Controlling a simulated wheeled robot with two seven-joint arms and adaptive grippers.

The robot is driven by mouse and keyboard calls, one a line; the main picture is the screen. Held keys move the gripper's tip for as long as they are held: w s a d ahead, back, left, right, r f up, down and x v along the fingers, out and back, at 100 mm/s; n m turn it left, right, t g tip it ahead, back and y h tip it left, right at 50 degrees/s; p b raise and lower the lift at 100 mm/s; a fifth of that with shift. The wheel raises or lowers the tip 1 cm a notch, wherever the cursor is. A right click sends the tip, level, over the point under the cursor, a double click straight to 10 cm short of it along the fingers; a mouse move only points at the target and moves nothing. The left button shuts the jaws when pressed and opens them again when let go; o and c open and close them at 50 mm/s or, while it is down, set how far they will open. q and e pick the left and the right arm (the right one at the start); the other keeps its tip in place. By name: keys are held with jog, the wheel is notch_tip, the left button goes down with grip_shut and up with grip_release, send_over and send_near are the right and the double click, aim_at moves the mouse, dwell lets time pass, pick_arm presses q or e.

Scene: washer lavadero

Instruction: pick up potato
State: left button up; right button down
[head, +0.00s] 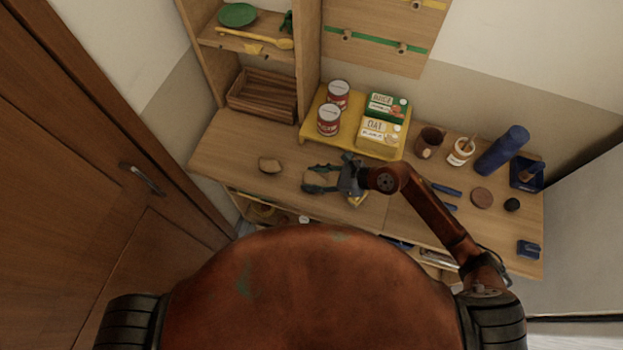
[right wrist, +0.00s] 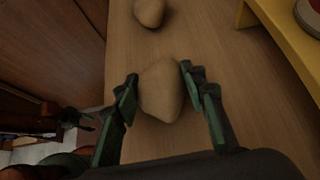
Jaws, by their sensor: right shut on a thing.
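A tan potato (right wrist: 161,90) sits between the two fingers of my right gripper (right wrist: 158,88), which touch it on both sides. In the head view my right gripper (head: 318,180) is at the front left part of the wooden counter, shut on this potato (head: 316,177), partly hidden by the fingers. I cannot tell whether the potato touches the counter or is just above it. A second potato (head: 269,165) lies loose on the counter to the left; it also shows in the right wrist view (right wrist: 149,12). My left gripper (right wrist: 78,120) seems to show dimly at the left of the right wrist view, its jaws unclear.
A yellow riser (head: 393,152) behind holds red cans (head: 329,120) and boxes (head: 381,133). A brown cup (head: 428,142), jar (head: 460,152) and blue roll (head: 502,150) stand to the right. The wooden counter (head: 225,150) is clear at far left. A wooden door (head: 80,200) is left.

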aim_at(313, 179)
jog(key=shift+r, duration=0.1)
jog(key=shift+r, duration=0.2)
jog(key=r, duration=0.3)
jog(key=shift+s+r, duration=0.2)
jog(key=shift+s, duration=0.15)
jog(key=s+r, duration=0.9)
jog(key=s, duration=0.4)
jog(key=shift+s, duration=0.2)
jog(key=shift+a, duration=0.1)
jog(key=shift+w, duration=0.1)
